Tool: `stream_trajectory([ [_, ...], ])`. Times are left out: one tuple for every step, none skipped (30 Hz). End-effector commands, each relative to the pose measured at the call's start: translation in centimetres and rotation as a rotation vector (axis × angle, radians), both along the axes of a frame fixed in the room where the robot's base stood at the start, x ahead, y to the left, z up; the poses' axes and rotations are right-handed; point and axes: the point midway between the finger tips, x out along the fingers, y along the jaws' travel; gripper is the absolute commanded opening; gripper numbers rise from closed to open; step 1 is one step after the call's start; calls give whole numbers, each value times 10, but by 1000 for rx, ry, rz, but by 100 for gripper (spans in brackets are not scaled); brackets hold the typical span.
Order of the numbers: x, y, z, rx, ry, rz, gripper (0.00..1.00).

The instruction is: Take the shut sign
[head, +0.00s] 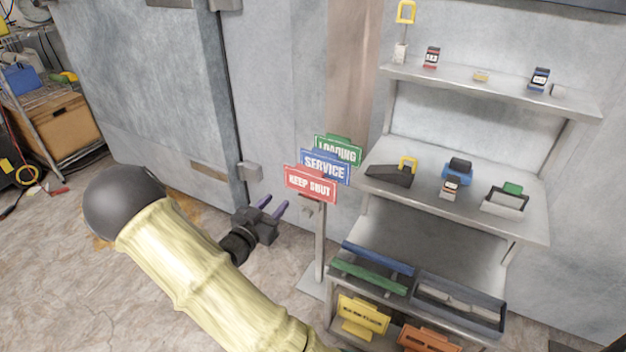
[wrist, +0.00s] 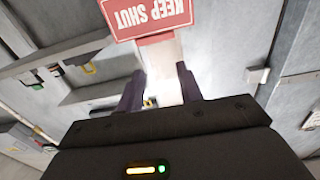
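The red "KEEP SHUT" sign (head: 310,184) is the front one of three signs on a post, below and in front of the blue "SERVICE" sign (head: 325,167) and the green "LOADING" sign (head: 338,151). My gripper (head: 272,207) is open and empty, left of the post and a little lower than the red sign. In the wrist view, the red sign (wrist: 150,14) shows upside down at the top edge, partly cut off. It lies beyond the two spread fingers (wrist: 160,88) and apart from them.
A metal shelf (head: 525,222) with several small items stands right of the post. Lower bins hold blue and green bars, with a yellow sign (head: 362,316) and an orange sign (head: 430,338) beneath. A grey wall and door (head: 150,90) stand behind. A wire rack with a cardboard box (head: 55,122) is at far left.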

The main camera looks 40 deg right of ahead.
Motion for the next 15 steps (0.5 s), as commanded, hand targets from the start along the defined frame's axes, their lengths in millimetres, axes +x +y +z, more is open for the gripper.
stream_trajectory([
  [-1, -2, 0, 0, 0, -4, 36],
  [-1, -3, 0, 0, 0, -6, 36],
  [-1, -4, 0, 0, 0, -8, 36],
  [-2, -4, 0, 0, 0, -9, 36],
  [-2, -6, 0, 0, 0, -12, 36],
  [-3, -7, 0, 0, 0, -15, 42],
  [-3, -8, 0, 0, 0, -17, 48],
  [-3, -9, 0, 0, 0, -18, 54],
  [-3, -10, 0, 0, 0, -19, 62],
  [-3, -10, 0, 0, 0, -19, 68],
  [-3, -10, 0, 0, 0, -19, 74],
  [-2, -11, 0, 0, 0, -18, 82],
  [-1, -12, 0, 0, 0, -17, 87],
  [0, -14, -1, 0, 0, -16, 93],
  [2, -17, -1, 0, -1, -15, 100],
])
